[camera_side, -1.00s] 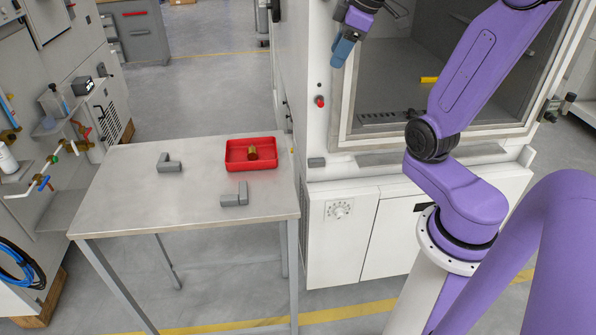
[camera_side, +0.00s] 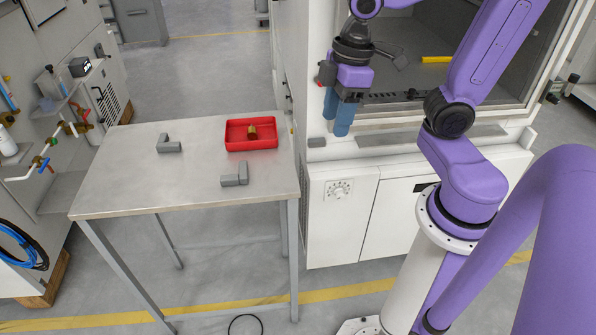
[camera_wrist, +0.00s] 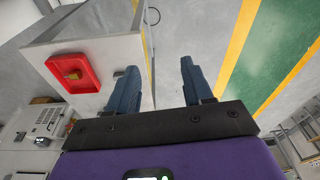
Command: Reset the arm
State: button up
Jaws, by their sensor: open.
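My gripper (camera_side: 340,112) hangs with its blue fingers pointing down in front of the test chamber, to the right of the table. In the wrist view its two fingers (camera_wrist: 155,85) are spread apart with nothing between them. In the side view a red tray (camera_side: 232,146) stands at the table's back right corner. A small brass-coloured part (camera_side: 252,132) lies in the tray. The tray also shows at the upper left of the wrist view (camera_wrist: 88,82).
The metal table (camera_side: 130,185) carries one grey angled block (camera_side: 168,145) at the back left and another (camera_side: 235,178) near the front right. The chamber (camera_side: 400,65) stands open behind my gripper, with a yellow piece (camera_side: 436,59) inside. The table's middle is clear.

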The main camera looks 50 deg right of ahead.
jog(key=s+a+f+n+h, duration=0.1)
jog(key=s+f, duration=0.3)
jog(key=s, duration=0.6)
jog(key=shift+a+n+g, duration=0.4)
jog(key=shift+a+n, duration=0.05)
jog(key=shift+n, duration=0.15)
dwell(1.2)
